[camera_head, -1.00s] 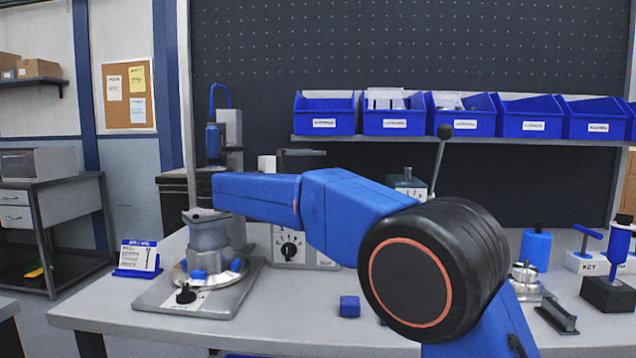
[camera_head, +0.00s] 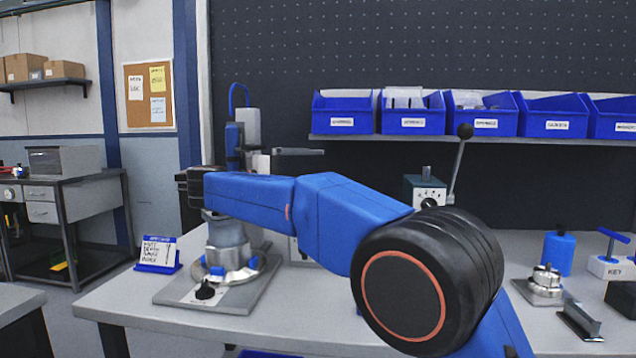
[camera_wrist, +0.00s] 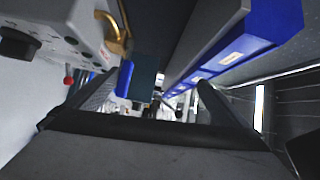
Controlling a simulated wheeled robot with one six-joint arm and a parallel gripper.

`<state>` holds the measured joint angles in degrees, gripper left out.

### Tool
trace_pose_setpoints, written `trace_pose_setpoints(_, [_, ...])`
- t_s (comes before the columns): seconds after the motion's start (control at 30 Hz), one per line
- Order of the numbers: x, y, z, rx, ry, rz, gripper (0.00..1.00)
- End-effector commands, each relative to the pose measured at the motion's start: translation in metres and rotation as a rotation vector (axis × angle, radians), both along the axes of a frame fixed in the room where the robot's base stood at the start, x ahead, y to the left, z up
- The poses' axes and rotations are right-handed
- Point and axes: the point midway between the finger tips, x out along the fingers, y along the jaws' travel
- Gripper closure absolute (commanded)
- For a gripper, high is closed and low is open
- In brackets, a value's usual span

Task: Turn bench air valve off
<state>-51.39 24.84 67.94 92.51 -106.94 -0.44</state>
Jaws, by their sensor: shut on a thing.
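My gripper (camera_wrist: 158,82) shows in the wrist view, with one grey finger on each side of the middle. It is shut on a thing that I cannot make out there. A blue piece (camera_wrist: 125,78) shows beside the left fingertip; whether it is touched is unclear. In the head view the arm reaches left over the bench and its dark end shows above the metal fixture; the fingers are not clear there. No bench air valve can be picked out for sure. A brass pipe fitting (camera_wrist: 114,32) on a pale box with a black knob (camera_wrist: 18,44) shows at upper left in the wrist view.
A metal fixture (camera_head: 229,236) stands on a grey plate with a black knob (camera_head: 206,291). A blue card stand (camera_head: 157,254) is left of it. Blue bins (camera_head: 412,113) line the shelf. A ball-topped lever (camera_head: 461,160) stands behind the arm. The bench front left is clear.

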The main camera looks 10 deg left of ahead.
Motion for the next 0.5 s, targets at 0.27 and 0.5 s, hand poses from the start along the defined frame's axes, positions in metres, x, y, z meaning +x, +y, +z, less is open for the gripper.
trace_pose_setpoints(0.27, [-0.012,0.013,0.011,0.007,-0.016,0.004,0.18])
trace_pose_setpoints(0.5, [-0.019,0.025,0.011,0.006,-0.015,0.005,0.18])
